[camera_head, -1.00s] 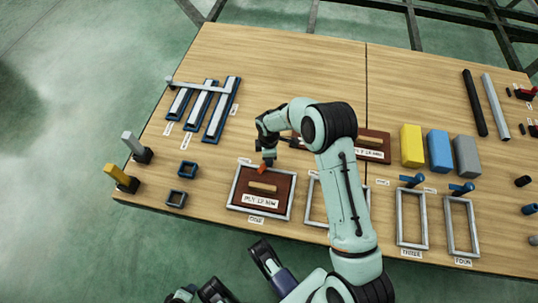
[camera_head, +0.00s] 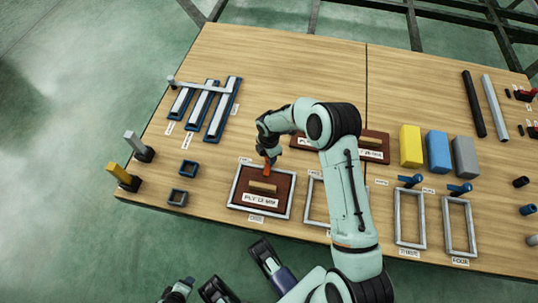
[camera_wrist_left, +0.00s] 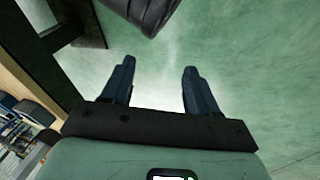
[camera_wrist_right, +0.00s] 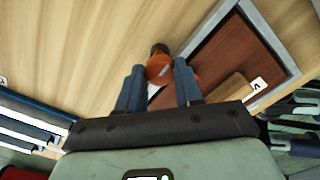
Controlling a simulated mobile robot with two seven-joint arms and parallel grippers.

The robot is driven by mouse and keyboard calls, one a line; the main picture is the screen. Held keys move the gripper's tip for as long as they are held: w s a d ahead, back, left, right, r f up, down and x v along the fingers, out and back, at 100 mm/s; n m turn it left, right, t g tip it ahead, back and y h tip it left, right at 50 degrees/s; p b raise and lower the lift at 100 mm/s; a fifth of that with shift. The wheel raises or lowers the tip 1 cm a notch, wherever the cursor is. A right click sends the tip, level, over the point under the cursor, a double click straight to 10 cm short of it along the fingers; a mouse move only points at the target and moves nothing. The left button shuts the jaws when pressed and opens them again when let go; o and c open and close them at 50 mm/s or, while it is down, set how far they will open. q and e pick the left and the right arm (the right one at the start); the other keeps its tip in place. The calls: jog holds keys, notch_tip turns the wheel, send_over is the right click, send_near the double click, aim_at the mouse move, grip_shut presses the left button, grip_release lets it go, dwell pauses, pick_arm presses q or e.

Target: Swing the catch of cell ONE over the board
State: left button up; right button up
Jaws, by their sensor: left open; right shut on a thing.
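Cell ONE is a grey frame (camera_head: 233,187) at the table's front left. A dark red-brown board (camera_head: 283,188) with a wooden grip bar (camera_head: 263,187) and a "PLY 12 MM" label lies inside it. The orange catch (camera_head: 267,170) is at the frame's far edge; its tip appears to reach the board's edge, partly hidden by my gripper. My right gripper (camera_head: 268,158) is shut on the catch, which shows between its fingers in the right wrist view (camera_wrist_right: 160,68). My left gripper (camera_wrist_left: 157,70) is open and empty above the floor, off the table's front.
Empty grey frames with blue catches (camera_head: 411,181) stand to the right. Another brown board (camera_head: 375,142) lies behind my right arm. Yellow, blue and grey blocks (camera_head: 438,150) are farther right. Blue trays (camera_head: 222,112) lie at the back left.

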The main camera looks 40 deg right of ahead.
dwell(0.3)
jog(key=o, duration=1)
jog(key=shift+o, duration=0.2)
jog(key=shift+r, duration=0.1)
pick_arm(q)
jog(key=s+d+r+g+p, duration=0.1)
jog(key=s+d+r+p, duration=0.1)
jog(key=s, duration=0.3)
jog(key=shift+d+r+g+h+p, duration=0.3)
jog(key=shift+d+r+h+p, duration=0.1)
jog(key=shift+r+p, duration=0.3)
pick_arm(e)
notch_tip(320, 180, up, 13)
pick_arm(q)
jog(key=shift+s+a, duration=0.1)
